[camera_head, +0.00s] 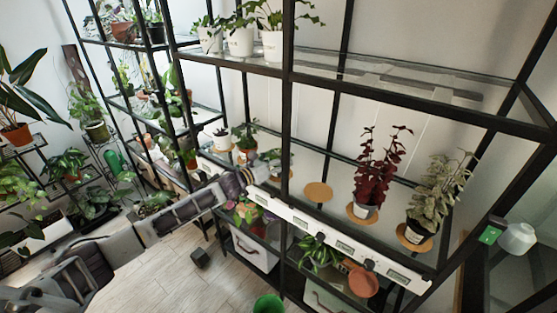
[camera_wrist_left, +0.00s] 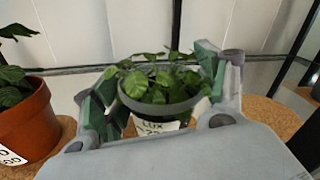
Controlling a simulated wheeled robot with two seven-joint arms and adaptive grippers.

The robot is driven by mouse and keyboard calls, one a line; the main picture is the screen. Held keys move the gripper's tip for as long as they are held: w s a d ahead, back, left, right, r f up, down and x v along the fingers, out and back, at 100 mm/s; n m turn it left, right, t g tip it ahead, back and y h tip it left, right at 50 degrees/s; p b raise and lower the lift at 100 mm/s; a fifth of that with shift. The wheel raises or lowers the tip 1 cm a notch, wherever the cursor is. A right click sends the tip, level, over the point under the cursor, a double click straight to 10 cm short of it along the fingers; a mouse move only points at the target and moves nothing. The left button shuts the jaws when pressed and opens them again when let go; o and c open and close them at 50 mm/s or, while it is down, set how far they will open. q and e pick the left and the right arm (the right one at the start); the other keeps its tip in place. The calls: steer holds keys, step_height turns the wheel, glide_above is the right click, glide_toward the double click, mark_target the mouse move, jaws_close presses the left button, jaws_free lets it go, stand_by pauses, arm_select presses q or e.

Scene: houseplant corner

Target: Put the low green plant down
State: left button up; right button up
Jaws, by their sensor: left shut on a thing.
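The low green plant (camera_wrist_left: 155,85) has small leaves and a pot with a grey rim and a white label (camera_wrist_left: 160,127). My left gripper (camera_wrist_left: 155,100) is shut on this pot, one green-padded finger on each side. In the head view my left gripper (camera_head: 262,168) reaches over the front edge of the middle shelf, with the low green plant (camera_head: 272,156) at its tip. The pot's base is hidden behind the gripper, so I cannot tell if it touches the shelf. A bare round cork mat (camera_head: 317,191) lies to the right; a cork mat (camera_wrist_left: 262,110) also shows right of the pot in the wrist view. My right gripper is out of view.
A terracotta-potted plant (camera_wrist_left: 22,120) stands close on the left, also in the head view (camera_head: 245,138). A dark red plant (camera_head: 366,178) and a variegated plant (camera_head: 436,195) stand to the right on mats. Black shelf posts (camera_head: 287,100) and a white label rail (camera_head: 335,238) border the shelf.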

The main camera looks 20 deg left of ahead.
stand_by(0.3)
arm_select(q)
steer(key=o, duration=1.1)
steer(key=shift+r, duration=0.1)
